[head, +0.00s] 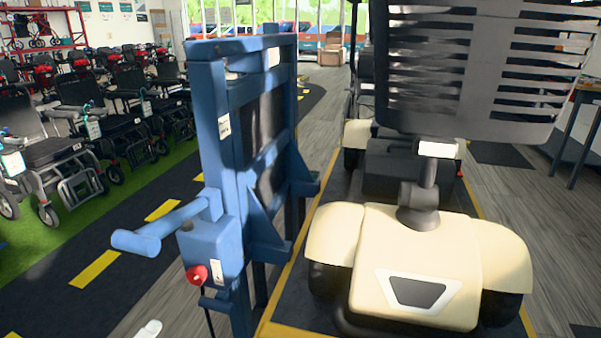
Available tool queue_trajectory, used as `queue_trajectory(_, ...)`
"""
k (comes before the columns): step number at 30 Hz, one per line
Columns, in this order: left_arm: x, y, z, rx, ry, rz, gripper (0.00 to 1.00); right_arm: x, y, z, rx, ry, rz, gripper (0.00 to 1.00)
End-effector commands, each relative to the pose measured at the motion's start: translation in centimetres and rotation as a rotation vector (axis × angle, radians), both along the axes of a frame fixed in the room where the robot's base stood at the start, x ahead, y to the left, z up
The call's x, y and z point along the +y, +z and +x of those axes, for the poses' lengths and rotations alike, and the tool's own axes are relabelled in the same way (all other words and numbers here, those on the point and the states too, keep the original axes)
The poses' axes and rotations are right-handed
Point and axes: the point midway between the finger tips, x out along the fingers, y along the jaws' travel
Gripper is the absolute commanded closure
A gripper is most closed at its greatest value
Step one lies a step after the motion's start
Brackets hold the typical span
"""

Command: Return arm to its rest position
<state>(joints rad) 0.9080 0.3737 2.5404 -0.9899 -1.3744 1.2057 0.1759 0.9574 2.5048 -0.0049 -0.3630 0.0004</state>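Neither of my grippers can be made out in the head view. A small white rounded piece (148,329) shows at the bottom edge, left of the blue stand; I cannot tell what it is. A blue metal frame stand (213,130) stands upright in front of me. A blue crank handle (165,226) sticks out to its left. A red knob (196,274) sits low on the box under the crank. Nothing is seen touching the crank or the knob.
A cream scooter (400,260) with a slatted grey seat back (470,70) stands close on the right, on a yellow-edged dark mat. Several walkers and wheelchairs (120,110) line green carpet at left. A dark lane with yellow dashes (95,268) is clear. A table (580,130) stands far right.

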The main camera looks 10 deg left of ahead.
Motion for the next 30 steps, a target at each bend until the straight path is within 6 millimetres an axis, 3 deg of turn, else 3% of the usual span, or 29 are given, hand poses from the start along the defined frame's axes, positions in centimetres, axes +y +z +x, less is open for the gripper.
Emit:
queue_trajectory(4,-4.5,-7.3,2.1,0.242,-0.074,0.135,0.24,0.0,0.0,0.0,0.000,0.000,0.000,0.24)
queue_trajectory(8,-11.1,-15.4,1.2,0.540,-0.265,0.325,0.24,0.0,0.0,0.0,0.000,0.000,0.000,0.24)
queue_trajectory(12,-17.0,-21.2,-2.5,0.772,-0.519,0.487,0.24,0.0,0.0,0.0,0.000,0.000,0.000,0.24)
queue_trajectory(18,-23.1,-25.4,-9.5,0.988,-0.885,0.639,0.24,0.0,0.0,0.0,0.000,0.000,0.000,0.24)
queue_trajectory(21,-25.3,-26.4,-13.3,1.068,-1.071,0.691,0.24,0.0,0.1,0.0,0.000,0.000,0.000,0.24)
queue_trajectory(22,-24.9,-24.0,-12.8,1.059,-1.047,0.688,0.24,0.0,2.3,0.0,0.001,0.000,0.000,0.24)
queue_trajectory(30,-24.8,-16.1,-12.6,1.056,-1.036,0.684,0.24,0.0,10.3,0.0,0.000,0.000,0.000,0.24)
